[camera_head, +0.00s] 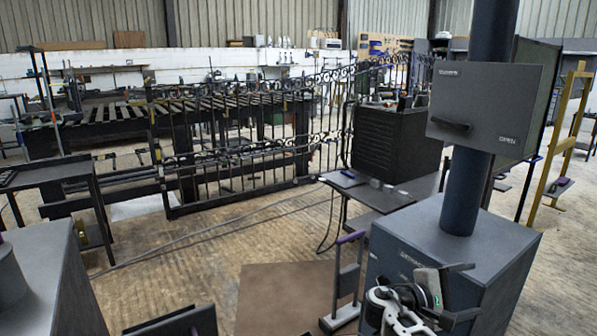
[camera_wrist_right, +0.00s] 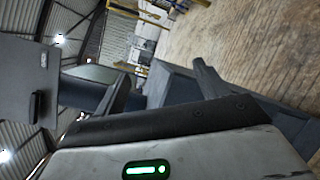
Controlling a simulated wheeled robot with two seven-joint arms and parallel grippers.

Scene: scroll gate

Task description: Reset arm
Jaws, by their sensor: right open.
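My right gripper (camera_head: 466,291) is at the lower right of the head view, in front of a blue-grey cabinet. Its two dark fingers are spread apart with nothing between them. The right wrist view also shows the open, empty fingers (camera_wrist_right: 163,85). A dark shape at the bottom edge of the head view may be part of my left gripper (camera_head: 178,323); it is cut off, and its jaws cannot be made out. A black scrolled metal gate (camera_head: 240,135) stands upright in the middle distance.
The blue-grey cabinet (camera_head: 500,235) carries a thick column (camera_head: 470,190) with a grey handled box (camera_head: 487,105). A black drawer unit (camera_head: 390,140) stands behind. A purple-handled trolley (camera_head: 346,280) is left of the cabinet. Wooden floor (camera_head: 200,255) is open in the middle.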

